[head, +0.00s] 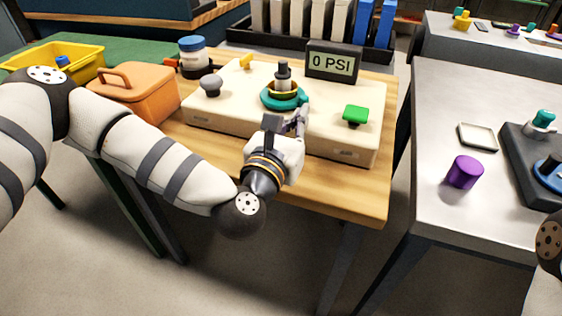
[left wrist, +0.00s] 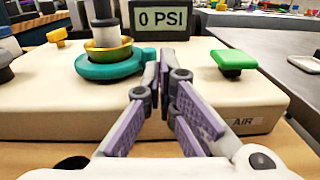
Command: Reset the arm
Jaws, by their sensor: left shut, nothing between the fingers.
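My left arm comes in from the left in the head view. Its gripper (head: 299,120) is at the front of a cream panel box (head: 225,105), just in front of and right of a teal ring fitting (head: 284,97). In the left wrist view the gripper's purple fingers (left wrist: 165,70) are closed together with nothing between them. The teal ring (left wrist: 110,65) is just left of the fingertips there; I cannot tell whether they touch. A green knob (head: 355,115) is right of the gripper. The display (head: 333,62) reads 0 PSI. My right gripper is not in view.
A rack of binders (head: 320,22) stands behind. A grey table at right holds a purple cylinder (head: 464,172) and a small tray (head: 478,137).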

